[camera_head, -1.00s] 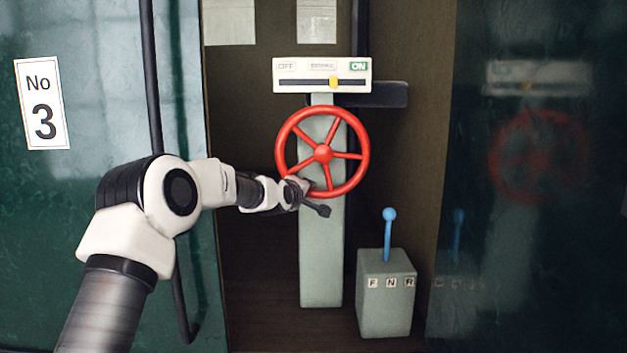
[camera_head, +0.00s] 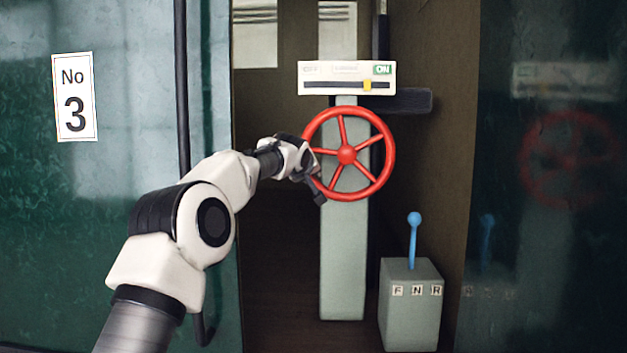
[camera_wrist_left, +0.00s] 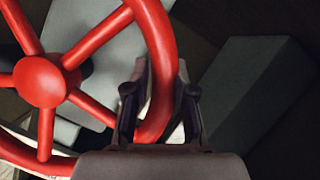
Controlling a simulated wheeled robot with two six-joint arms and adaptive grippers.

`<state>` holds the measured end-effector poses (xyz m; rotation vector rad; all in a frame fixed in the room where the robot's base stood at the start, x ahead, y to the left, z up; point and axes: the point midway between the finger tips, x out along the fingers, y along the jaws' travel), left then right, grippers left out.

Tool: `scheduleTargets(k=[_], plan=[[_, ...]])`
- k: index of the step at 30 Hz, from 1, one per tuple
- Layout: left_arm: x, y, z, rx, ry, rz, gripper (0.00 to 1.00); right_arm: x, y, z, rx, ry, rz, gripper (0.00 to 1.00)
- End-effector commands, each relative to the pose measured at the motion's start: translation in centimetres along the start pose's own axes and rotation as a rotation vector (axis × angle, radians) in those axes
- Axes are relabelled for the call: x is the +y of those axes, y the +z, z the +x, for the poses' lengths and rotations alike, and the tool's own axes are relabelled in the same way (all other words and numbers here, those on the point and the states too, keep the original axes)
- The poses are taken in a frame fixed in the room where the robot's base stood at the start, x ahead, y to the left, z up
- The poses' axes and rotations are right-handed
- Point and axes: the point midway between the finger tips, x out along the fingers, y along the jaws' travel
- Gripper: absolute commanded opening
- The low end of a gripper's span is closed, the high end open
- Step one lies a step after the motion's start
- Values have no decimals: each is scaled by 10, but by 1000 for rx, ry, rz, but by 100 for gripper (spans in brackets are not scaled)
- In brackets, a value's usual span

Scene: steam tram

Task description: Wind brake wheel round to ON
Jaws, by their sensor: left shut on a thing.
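The red brake wheel (camera_head: 346,155) is mounted on the grey-green column (camera_head: 343,260). My left gripper (camera_head: 314,180) is at the lower left of its rim. In the left wrist view the wheel (camera_wrist_left: 40,82) fills the left side, and the left gripper (camera_wrist_left: 160,100) has its two fingers on either side of the rim, shut on it. Above the wheel is the white brake indicator (camera_head: 347,78), with OFF at its left end and a green ON at its right. Its yellow pointer (camera_head: 368,85) stands right of the middle, slightly left of ON. My right gripper is not in view.
A grey-green box (camera_head: 410,310) marked F, N, R with a blue-knobbed lever (camera_head: 414,235) stands low to the right. A dark vertical pole (camera_head: 181,100) is at the left. A glossy green panel (camera_head: 545,250) on the right reflects the wheel.

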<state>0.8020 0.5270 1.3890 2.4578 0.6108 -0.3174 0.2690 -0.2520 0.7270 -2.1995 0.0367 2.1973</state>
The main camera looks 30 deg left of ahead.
Motion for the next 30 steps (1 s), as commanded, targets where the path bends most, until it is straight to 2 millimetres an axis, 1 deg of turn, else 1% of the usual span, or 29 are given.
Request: scheduleTargets(k=[1, 9, 15, 22, 30], plan=[[4, -10, -4, 4, -14, 38, 0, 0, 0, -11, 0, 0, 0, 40], [8, -34, -14, 13, -112, 274, 0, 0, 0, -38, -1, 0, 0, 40], [14, -47, -20, 18, -175, 427, 0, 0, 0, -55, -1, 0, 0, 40], [19, -57, -24, 23, -226, 549, 0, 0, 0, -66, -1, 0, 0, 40], [22, -60, -25, 24, -252, 612, 0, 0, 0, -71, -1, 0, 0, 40]])
